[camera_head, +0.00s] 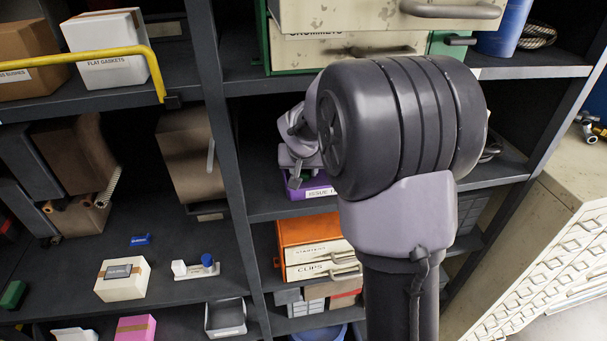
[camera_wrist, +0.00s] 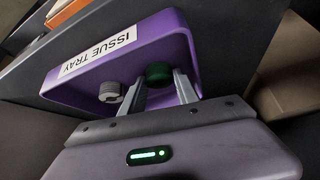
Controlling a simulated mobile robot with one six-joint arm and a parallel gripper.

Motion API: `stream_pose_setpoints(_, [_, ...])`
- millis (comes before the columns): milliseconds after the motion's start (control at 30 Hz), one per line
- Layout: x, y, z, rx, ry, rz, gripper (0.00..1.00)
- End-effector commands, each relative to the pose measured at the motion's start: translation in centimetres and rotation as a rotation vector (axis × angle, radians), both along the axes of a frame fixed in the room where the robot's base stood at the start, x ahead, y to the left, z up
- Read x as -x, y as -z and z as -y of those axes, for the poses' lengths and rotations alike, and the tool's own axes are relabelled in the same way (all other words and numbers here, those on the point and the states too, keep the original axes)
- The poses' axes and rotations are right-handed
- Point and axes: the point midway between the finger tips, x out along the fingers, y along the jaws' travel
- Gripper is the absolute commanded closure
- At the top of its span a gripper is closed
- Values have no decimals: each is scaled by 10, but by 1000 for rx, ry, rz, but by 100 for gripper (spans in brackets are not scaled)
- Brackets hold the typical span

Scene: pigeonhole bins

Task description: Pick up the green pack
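A small dark green block, which looks like the green pack (camera_head: 14,294), lies on a lower shelf at the far left of the head view. My gripper (camera_head: 295,178) is well to the right of it, in the middle bay at the purple issue tray (camera_head: 308,194). In the wrist view my gripper (camera_wrist: 160,78) has its two fingers apart, reaching into the purple tray (camera_wrist: 65,88). A dark green rounded thing (camera_wrist: 158,72) shows between the fingertips; I cannot tell whether they touch it. A grey ridged piece (camera_wrist: 110,92) lies in the tray to its left.
A cream box (camera_head: 122,279), a blue pack (camera_head: 141,239), a white holder with a blue knob (camera_head: 197,266) and a pink box (camera_head: 136,329) stand on the left shelves. A dark upright (camera_head: 222,140) divides the bays. Orange drawers (camera_head: 308,240) sit below the tray.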

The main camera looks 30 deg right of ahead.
Motion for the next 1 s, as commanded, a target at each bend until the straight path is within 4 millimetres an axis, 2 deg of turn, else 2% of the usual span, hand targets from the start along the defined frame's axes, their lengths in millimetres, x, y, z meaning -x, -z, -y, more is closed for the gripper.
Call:
stream_pose_setpoints(33, [0,0,0,0,0,0,77])
stream_pose_setpoints(133, [0,0,0,0,0,0,97])
stream_pose_setpoints(167, [0,0,0,0,0,-1,100])
stream_pose_setpoints(433, [1,-1,0,0,0,-1,100])
stream_pose_setpoints(567, [9,-11,-5,0,0,2,100])
stream_pose_setpoints(1000, [98,-66,-51,1,-2,4,100])
